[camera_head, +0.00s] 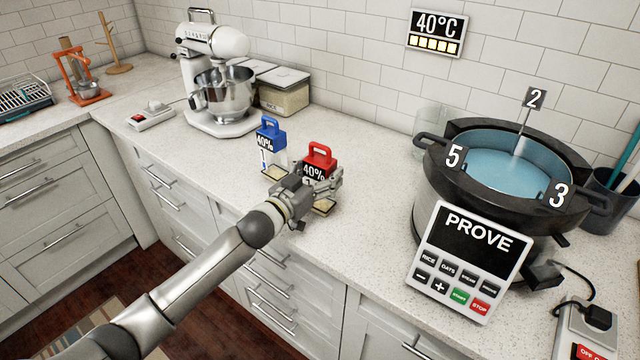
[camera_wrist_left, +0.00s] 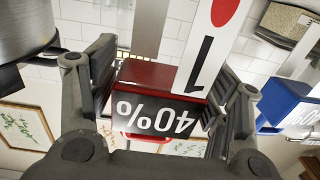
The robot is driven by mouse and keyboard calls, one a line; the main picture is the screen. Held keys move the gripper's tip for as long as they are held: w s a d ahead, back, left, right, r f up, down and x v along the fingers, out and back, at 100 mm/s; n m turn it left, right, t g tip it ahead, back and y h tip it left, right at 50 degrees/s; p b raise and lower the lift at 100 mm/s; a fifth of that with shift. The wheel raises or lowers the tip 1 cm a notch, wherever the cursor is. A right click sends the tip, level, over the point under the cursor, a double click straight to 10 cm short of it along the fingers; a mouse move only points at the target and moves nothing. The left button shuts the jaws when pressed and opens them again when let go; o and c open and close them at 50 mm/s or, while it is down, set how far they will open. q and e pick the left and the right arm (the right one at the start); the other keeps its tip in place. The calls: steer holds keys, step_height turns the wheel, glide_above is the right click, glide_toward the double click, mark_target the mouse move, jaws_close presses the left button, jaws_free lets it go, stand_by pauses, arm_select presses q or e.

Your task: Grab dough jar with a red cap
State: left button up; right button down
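The dough jar with a red cap (camera_head: 319,155) stands on the counter, its cap marked 40%. My left gripper (camera_head: 318,190) is at this jar and hides much of its body. In the left wrist view the red cap (camera_wrist_left: 150,75) lies between the two fingers of my left gripper (camera_wrist_left: 165,100), one finger close on each side. I cannot tell whether the fingers press on it. A similar jar with a blue cap (camera_head: 271,135) stands just left of it and shows at the right edge of the wrist view (camera_wrist_left: 288,103). My right gripper is not in view.
A large dark pot with blue inside (camera_head: 515,165) and a PROVE panel (camera_head: 467,262) stands to the right. A stand mixer (camera_head: 215,85) and a lidded container (camera_head: 284,92) are behind left. The counter between the jars and the pot is clear.

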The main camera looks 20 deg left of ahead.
arm_select(q)
steer(key=c, duration=0.7)
steer(key=shift+r, duration=0.1)
steer(key=shift+c, duration=0.2)
